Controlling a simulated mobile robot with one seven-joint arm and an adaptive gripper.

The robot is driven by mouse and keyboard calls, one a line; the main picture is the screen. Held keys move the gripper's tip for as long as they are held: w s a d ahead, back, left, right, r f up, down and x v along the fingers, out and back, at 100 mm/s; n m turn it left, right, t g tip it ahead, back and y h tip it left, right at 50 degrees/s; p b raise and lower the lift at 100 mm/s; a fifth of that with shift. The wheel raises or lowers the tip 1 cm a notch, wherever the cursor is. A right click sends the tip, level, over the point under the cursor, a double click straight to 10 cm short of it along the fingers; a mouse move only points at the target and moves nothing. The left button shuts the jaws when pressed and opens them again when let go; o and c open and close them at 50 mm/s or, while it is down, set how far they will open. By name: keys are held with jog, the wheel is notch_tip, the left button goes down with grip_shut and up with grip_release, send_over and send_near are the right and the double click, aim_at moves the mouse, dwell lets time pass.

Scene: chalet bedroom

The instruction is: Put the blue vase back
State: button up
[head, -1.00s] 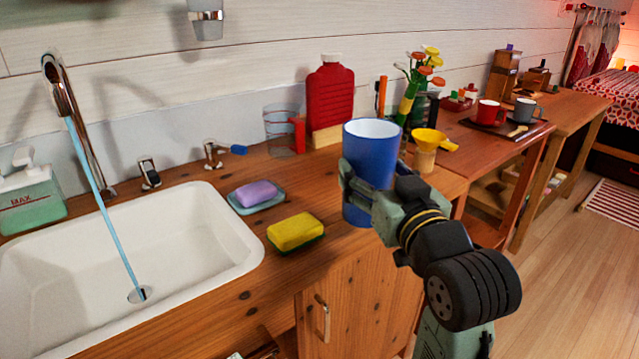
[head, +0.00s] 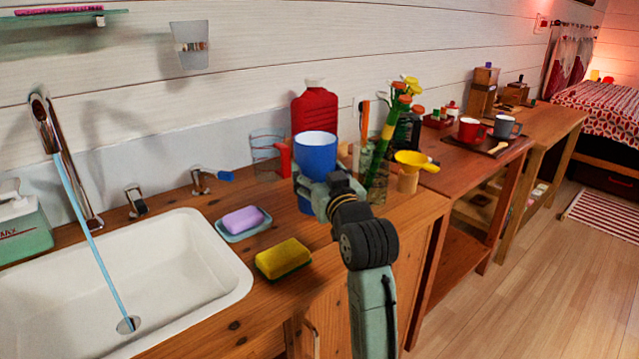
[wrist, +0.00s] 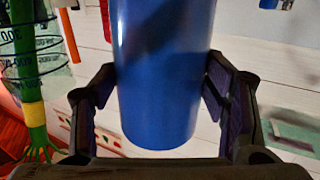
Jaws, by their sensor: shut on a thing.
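The blue vase (head: 316,152) is a plain blue cylinder with a white inside, upright in the head view. My gripper (head: 318,187) is shut around it at mid-height. In the wrist view the vase (wrist: 165,75) fills the middle, between the two dark fingers of my gripper (wrist: 160,105). The vase is in front of the red hot-water bottle and over the wooden counter (head: 235,285).
Left are the white sink (head: 150,265) with running water, a purple soap (head: 243,220) and a yellow sponge (head: 283,258).

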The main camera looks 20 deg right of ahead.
jog(key=shift+f, duration=1.3)
jog(key=shift+f, duration=0.15)
jog(key=o, duration=1.1)
jog(key=shift+f, duration=0.2)
jog(key=o, duration=0.5)
jog(key=shift+r, duration=0.1)
jog(key=shift+r, duration=0.2)
jog(key=s, duration=0.4)
jog(key=s+b, duration=0.1)
jog(key=s, duration=0.3)
jog(key=s+b, duration=0.1)
jog(key=s, duration=0.3)
jog(key=shift+s+a+f, duration=0.1)
jog(key=shift+a, duration=0.15)
